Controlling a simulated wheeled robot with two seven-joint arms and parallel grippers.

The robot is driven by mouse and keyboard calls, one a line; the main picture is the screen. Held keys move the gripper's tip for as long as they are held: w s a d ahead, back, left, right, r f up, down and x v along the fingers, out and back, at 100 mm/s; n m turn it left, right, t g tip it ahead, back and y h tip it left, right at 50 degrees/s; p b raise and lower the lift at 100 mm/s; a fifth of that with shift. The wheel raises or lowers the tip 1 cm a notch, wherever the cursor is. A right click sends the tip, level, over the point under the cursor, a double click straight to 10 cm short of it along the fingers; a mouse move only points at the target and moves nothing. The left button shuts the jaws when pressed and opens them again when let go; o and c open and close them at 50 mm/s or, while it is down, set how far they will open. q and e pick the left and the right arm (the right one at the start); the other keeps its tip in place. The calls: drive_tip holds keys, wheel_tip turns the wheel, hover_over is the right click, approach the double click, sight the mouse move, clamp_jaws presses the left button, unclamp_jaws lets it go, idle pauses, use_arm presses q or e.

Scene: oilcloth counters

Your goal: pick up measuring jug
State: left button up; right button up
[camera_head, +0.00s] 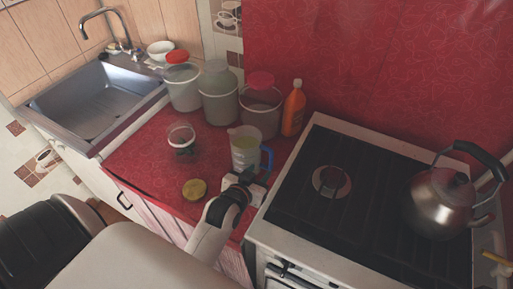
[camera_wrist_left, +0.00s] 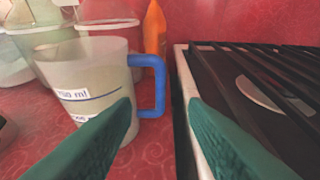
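The measuring jug (camera_head: 243,147) stands upright on the red counter (camera_head: 150,151), close to the stove's left edge. It is translucent with a blue handle, which faces right. My left gripper (camera_head: 250,183) is just in front of the jug. Its green fingers (camera_wrist_left: 158,105) are apart with nothing held between them; I cannot tell whether they touch the jug. My right gripper is not seen.
Several jars, including a red-lidded jar (camera_head: 182,86), and an orange bottle (camera_head: 293,108) stand behind the jug. A small glass (camera_head: 181,137) and a yellowish lid (camera_head: 194,189) are left. The stove (camera_head: 345,200) with a kettle (camera_head: 440,203) is right; the sink (camera_head: 93,98) is far left.

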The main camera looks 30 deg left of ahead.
sight(270, 161)
use_arm(q)
drive_tip(key=x, duration=0.4)
drive_tip(key=shift+w+f+p, duration=0.1)
drive_tip(key=shift+w+p, duration=0.25)
drive_tip(key=shift+w+f, duration=0.2)
drive_tip(key=shift+w, duration=0.05)
drive_tip(key=shift+w+f, duration=0.2)
drive_tip(key=shift+w, duration=0.4)
drive_tip(key=p+x, duration=0.1)
drive_tip(key=x, duration=0.2)
drive_tip(key=shift+w+f, duration=0.1)
drive_tip(key=shift+f, duration=0.05)
drive_tip(key=shift+w+a+f, duration=0.1)
drive_tip(key=shift+w+f, duration=0.15)
drive_tip(key=shift+w, duration=0.15)
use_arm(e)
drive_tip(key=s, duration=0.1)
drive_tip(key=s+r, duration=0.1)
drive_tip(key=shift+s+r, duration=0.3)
use_arm(q)
drive_tip(key=c, duration=0.5)
clamp_jaws()
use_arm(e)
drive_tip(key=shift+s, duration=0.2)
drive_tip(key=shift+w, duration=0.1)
